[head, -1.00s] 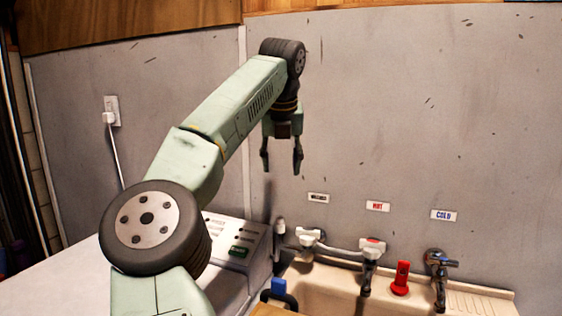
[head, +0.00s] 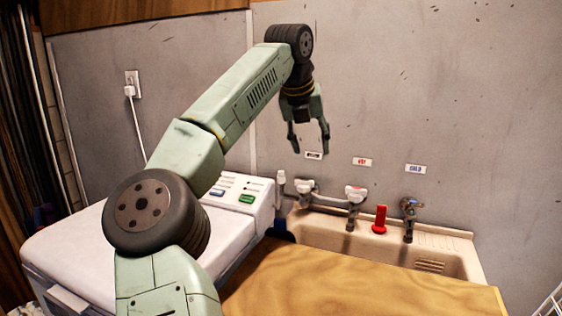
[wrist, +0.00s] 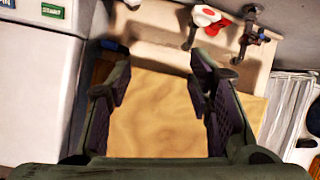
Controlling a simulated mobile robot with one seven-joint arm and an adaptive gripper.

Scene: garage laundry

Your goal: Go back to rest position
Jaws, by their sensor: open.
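My gripper (head: 310,148) hangs from my raised green arm, pointing down, in front of the grey wall and above the back of the sink in the head view. Its two fingers are apart and nothing is between them. In the wrist view my gripper (wrist: 160,85) is also open and empty, with a wooden board (wrist: 165,125) visible below between the fingers.
A white washing machine (head: 90,245) stands at the left, partly behind my arm. A beige sink (head: 455,245) with taps (head: 355,195) and a red object (head: 380,218) is at the right. The wooden surface (head: 350,285) in front is bare.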

